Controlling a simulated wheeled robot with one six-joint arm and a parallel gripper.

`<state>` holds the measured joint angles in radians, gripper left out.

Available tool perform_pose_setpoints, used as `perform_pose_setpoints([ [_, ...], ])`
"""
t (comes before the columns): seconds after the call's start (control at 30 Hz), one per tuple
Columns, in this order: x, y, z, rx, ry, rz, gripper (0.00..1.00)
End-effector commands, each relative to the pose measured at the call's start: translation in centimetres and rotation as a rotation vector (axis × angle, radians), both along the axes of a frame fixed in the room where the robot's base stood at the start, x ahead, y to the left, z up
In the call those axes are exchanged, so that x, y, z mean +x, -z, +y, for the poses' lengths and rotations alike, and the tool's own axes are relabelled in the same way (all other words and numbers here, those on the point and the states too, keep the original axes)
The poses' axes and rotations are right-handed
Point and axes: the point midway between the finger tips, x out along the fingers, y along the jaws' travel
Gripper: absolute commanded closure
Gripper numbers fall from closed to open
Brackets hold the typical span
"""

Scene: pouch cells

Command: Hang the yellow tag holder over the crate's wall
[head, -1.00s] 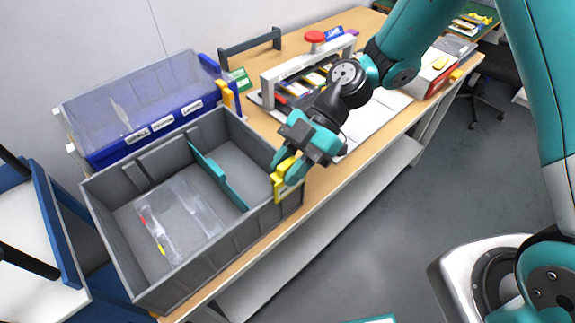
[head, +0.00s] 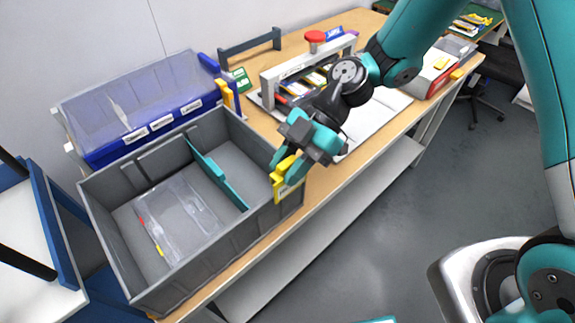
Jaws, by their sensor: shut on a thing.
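The grey crate (head: 180,277) stands at the left end of the wooden bench, open at the top. A teal divider (head: 216,172) stands inside it and clear plastic pouches lie on its floor. The yellow tag holder (head: 287,190) is at the crate's right front corner, against the outside of the wall, with a pale label low on it. My gripper (head: 285,168) is shut on the upper part of the holder. The fingers partly hide the holder's top, so I cannot tell whether its hook is around the rim.
A blue bin with a clear lid (head: 135,105) stands behind the crate. A grey frame (head: 285,75) with a red button (head: 315,36) stands further along the bench (head: 330,180). A white shelf (head: 320,230) runs below. The blue-edged rack (head: 50,225) is at left.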

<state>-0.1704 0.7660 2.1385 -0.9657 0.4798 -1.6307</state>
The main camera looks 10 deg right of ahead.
Motion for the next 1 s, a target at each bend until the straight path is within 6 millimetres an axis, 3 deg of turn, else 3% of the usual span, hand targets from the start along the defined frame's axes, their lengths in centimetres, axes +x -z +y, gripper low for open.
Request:
perform_pose_setpoints([
  [1.0, 0.0, 2.0, 0.0, 0.0, 0.0, 0.0, 0.96],
])
